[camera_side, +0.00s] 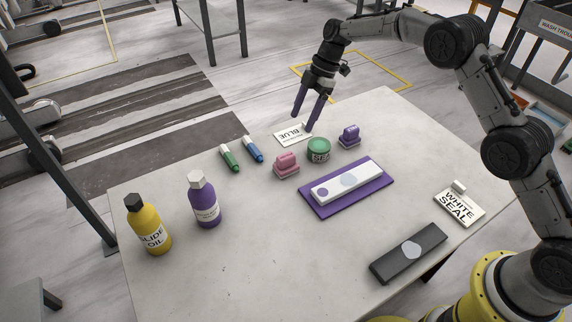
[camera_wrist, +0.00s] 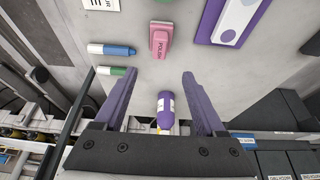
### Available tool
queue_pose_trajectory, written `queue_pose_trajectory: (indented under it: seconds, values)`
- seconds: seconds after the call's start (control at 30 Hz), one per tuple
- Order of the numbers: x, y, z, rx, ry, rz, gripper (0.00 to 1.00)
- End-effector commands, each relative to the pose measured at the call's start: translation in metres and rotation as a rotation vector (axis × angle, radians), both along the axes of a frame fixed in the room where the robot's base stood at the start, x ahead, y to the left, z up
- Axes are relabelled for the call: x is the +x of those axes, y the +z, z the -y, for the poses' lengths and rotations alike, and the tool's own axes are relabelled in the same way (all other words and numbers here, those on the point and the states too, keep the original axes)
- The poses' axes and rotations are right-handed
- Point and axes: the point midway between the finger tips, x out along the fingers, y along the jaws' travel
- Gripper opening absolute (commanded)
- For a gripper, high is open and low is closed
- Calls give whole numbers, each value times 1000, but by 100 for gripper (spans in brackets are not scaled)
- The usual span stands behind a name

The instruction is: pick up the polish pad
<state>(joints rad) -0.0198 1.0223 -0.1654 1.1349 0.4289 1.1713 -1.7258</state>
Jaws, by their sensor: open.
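The polish pad is a small pink block with a raised grip on top. My gripper (camera_side: 301,122) has two purple fingers, apart and empty, pointing down near the slab's far edge by the BLUE card. In the wrist view my gripper (camera_wrist: 159,74) has nothing between its fingertips.
Green (camera_side: 229,157) and blue (camera_side: 253,149) markers lie left. A purple tray (camera_side: 338,205), two bottles and a dark bar are nearer.

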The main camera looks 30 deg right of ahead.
Motion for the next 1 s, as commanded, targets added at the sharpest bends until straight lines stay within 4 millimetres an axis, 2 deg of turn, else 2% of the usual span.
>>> queue_pose_trajectory:
  seconds: [0.4, 0.73, 1.0]
  values:
    - [-1, -65, -26, 0, 2, -9, 72]
    - [-1, -90, -37, -1, 1, -7, 72]
    - [0, -123, -52, 0, 1, -7, 72]
